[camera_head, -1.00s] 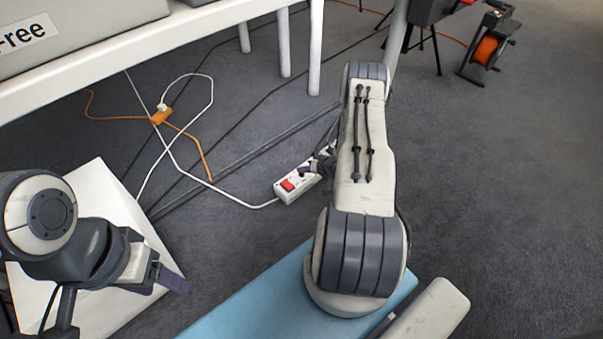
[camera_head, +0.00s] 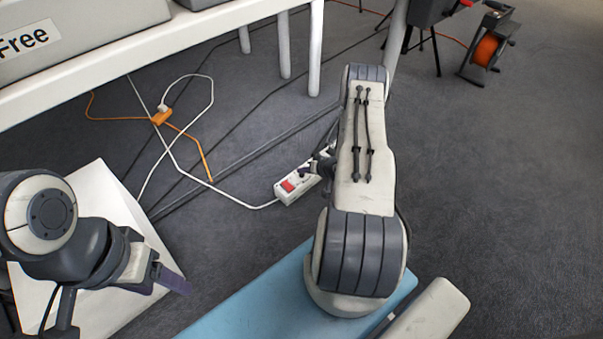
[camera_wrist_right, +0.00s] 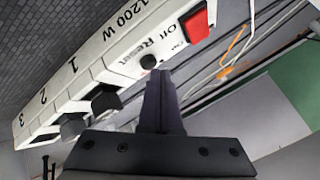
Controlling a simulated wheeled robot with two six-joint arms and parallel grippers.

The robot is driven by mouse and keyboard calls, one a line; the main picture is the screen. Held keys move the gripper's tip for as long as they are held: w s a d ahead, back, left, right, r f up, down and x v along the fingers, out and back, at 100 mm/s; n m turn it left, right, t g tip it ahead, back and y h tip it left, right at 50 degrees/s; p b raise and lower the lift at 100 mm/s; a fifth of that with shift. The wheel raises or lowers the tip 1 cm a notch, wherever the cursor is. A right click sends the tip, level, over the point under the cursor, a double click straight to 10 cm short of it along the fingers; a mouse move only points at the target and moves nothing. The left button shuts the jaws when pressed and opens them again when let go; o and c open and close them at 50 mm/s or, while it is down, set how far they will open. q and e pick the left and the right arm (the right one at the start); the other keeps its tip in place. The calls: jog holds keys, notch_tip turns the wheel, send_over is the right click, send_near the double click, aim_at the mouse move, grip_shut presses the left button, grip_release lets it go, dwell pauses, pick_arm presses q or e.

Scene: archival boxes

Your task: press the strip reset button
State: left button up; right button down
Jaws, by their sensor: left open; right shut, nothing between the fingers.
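The white power strip (camera_head: 300,186) lies on the carpet, left of my right forearm. Its red switch (camera_head: 287,187) is at the near-left end and also shows in the right wrist view (camera_wrist_right: 196,27). There, the label "Reset" stands beside a small dark reset button (camera_wrist_right: 148,61). My right gripper (camera_wrist_right: 158,76) is shut and empty, its dark fingertips right at the button; I cannot tell whether they touch it. In the head view the right gripper (camera_head: 304,171) is mostly hidden by my arm. My left gripper (camera_head: 174,281) is open and empty over a white surface, far from the strip.
Black plugs (camera_wrist_right: 105,100) sit in the strip's sockets. A white cord (camera_head: 235,199) runs from the strip to an orange connector (camera_head: 161,117). A white table (camera_head: 150,47) stands behind, with grey boxes on it. An orange cable reel (camera_head: 486,50) is far right. Carpet at right is clear.

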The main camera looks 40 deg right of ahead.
aim_at(304, 178)
notch_tip(304, 178, up, 6)
jog(key=p, duration=0.5)
dwell(0.9)
